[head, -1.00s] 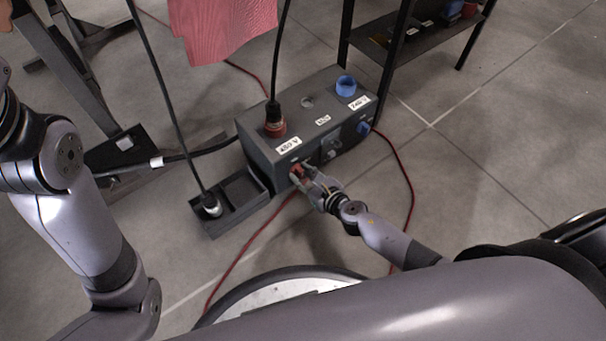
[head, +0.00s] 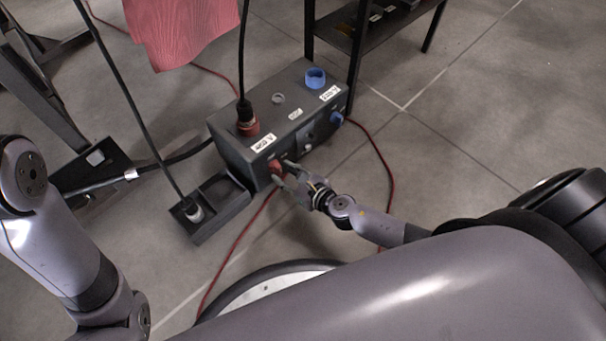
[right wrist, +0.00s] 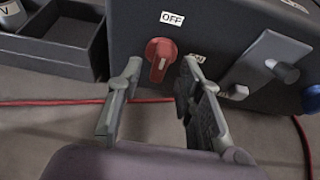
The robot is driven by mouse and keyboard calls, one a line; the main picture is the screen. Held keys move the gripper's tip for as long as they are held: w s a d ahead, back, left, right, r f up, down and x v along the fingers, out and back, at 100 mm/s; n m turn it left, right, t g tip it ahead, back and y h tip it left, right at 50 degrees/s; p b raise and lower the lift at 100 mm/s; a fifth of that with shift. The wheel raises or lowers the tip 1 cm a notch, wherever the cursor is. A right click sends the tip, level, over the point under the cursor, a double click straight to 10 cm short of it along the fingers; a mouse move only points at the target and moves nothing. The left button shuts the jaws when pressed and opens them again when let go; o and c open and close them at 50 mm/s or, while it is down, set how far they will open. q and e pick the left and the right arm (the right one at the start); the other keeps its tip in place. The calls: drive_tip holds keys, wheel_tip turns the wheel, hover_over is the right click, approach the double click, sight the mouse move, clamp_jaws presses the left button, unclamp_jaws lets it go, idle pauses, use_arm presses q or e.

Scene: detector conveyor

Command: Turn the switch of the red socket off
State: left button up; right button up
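The red socket (head: 248,127) is on top of the grey box, with a black cable plug standing in it, beside a "400 V" label. Its red rotary switch (right wrist: 160,60) is on the box's front face; it also shows in the head view (head: 275,166). Its handle stands nearly upright, slightly tilted, below the "OFF" label (right wrist: 172,18). A second label right of the switch is partly hidden by a finger. My right gripper (right wrist: 160,75) is open, fingers to either side of the switch and apart from it, holding nothing. My left gripper is out of view.
The grey box (head: 228,148) also has a blue socket (head: 315,76) and a blue knob (head: 336,118). A dark tray (head: 222,205) with a plug stands left of it. A shelf (head: 350,40) stands behind. Red cables lie on the floor.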

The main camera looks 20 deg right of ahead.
drive_tip(key=v, duration=0.9)
drive_tip(key=shift+s, duration=0.35)
drive_tip(key=shift+d+r, duration=0.1)
